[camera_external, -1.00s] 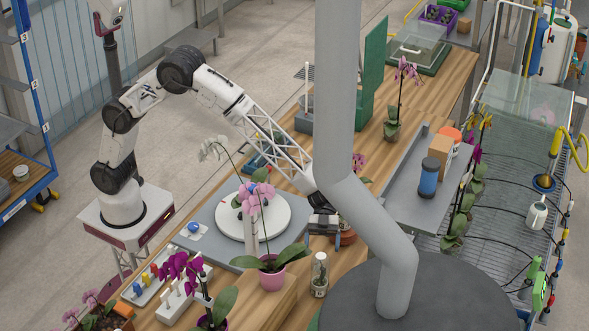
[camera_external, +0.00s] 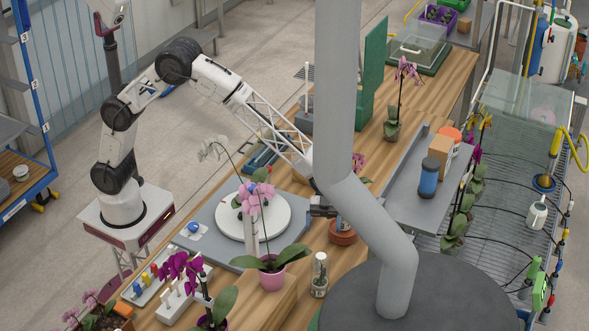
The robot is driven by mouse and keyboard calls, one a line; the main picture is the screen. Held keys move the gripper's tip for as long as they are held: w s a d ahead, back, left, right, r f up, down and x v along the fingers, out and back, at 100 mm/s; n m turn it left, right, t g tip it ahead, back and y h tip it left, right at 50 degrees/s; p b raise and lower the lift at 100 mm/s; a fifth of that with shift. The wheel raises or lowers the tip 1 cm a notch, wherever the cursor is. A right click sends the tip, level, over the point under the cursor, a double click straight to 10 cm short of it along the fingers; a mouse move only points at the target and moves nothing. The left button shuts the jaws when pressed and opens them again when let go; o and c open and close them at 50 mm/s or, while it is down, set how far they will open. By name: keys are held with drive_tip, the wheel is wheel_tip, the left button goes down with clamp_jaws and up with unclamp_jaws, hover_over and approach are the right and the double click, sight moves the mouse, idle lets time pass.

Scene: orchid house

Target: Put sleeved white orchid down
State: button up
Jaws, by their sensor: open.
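A white orchid bloom (camera_external: 213,148) arches on a thin stem over the round white turntable (camera_external: 283,217). I cannot make out a sleeve on it, and its base is hidden by pink blooms and leaves. My gripper (camera_external: 324,208) is open, just right of the turntable and above the bench. Its fingertips are partly hidden by the thick grey pipe. A terracotta pot (camera_external: 342,238) stands just below and right of it, its plant mostly hidden by the pipe. Nothing is visibly held.
The grey pipe (camera_external: 350,190) crosses in front of my gripper. A grey tray (camera_external: 410,205) with a blue canister (camera_external: 429,177) lies to the right.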

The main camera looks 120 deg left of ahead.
idle(0.3)
drive_tip(key=s+a+r+n+t+y, duration=0.1)
drive_tip(key=s+r+n+t+y, duration=0.3)
drive_tip(key=r, duration=0.5)
drive_tip(key=s+a+r+n+t+y, duration=0.1)
drive_tip(key=s+r+n+t+y, duration=0.3)
drive_tip(key=s+r, duration=0.4)
drive_tip(key=s+a+r+n+g+y, duration=0.25)
drive_tip(key=s+y, duration=0.35)
drive_tip(key=s, duration=0.8)
drive_tip(key=s+d+f+n+g, duration=0.1)
drive_tip(key=s+d+f+g, duration=0.1)
drive_tip(key=s, duration=1)
drive_tip(key=s+d+f+g+h, duration=0.1)
drive_tip(key=s+d+f+g, duration=0.1)
drive_tip(key=s, duration=1)
drive_tip(key=s+d+f+n+g, duration=0.1)
drive_tip(key=s+f+g, duration=0.3)
drive_tip(key=s, duration=0.8)
drive_tip(key=shift+s+d+f+n+h, duration=0.25)
drive_tip(key=shift+s+d+n+h, duration=0.15)
drive_tip(key=shift+d, duration=0.15)
